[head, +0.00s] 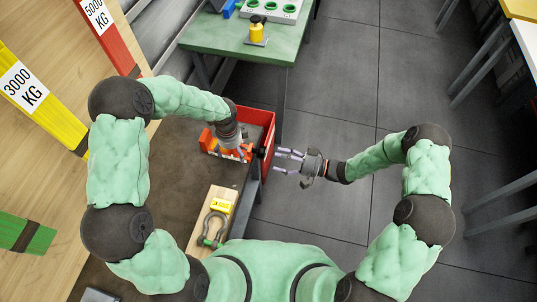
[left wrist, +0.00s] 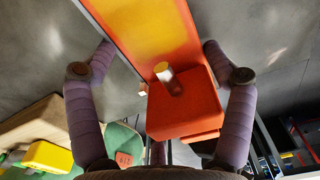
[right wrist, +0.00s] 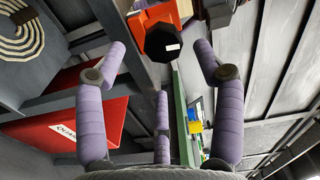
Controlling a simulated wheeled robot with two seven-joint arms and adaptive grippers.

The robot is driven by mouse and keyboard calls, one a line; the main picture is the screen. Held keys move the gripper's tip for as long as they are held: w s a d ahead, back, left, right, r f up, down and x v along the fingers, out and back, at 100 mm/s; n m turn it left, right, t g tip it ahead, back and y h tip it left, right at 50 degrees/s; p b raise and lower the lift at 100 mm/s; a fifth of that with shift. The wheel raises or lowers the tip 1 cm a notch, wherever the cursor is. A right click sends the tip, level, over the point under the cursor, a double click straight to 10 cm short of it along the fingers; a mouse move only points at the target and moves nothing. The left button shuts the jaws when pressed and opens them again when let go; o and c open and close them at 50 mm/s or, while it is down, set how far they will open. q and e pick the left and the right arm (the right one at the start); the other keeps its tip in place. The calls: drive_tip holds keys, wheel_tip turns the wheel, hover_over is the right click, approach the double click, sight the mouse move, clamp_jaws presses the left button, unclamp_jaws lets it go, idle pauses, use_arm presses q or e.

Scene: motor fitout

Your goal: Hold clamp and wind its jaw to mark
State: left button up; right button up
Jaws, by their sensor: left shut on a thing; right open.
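The orange clamp (head: 228,153) is partly hidden by my left gripper (head: 238,152) in the head view. In the left wrist view, its orange body (left wrist: 185,108) sits between the fingers of my left gripper (left wrist: 160,65), which is shut on it. A pale cylindrical tip (left wrist: 164,72) shows beside an orange-yellow bar. The clamp's black faceted knob (right wrist: 162,43) carries a small white mark and lies just ahead of my right gripper (right wrist: 162,65). The right gripper is open, its fingers apart and pointing at the knob, not touching it. The mark on the clamp is not clearly visible.
A shackle (head: 211,231) lies on a wooden board (head: 200,208) nearer me. A green table (head: 240,45) is ahead. Grey floor (head: 345,100) is open on the right.

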drive_tip(key=d, duration=0.2)
drive_tip(key=s+d, duration=0.1)
drive_tip(key=d, duration=0.1)
drive_tip(key=shift+d, duration=0.4)
use_arm(q)
drive_tip(key=o, duration=1.2)
drive_tip(key=shift+c, duration=0.2)
drive_tip(key=shift+r, duration=0.1)
wheel_tip(320, 180, up, 12)
drive_tip(key=shift+d, duration=0.1)
use_arm(e)
drive_tip(key=shift+d, duration=0.1)
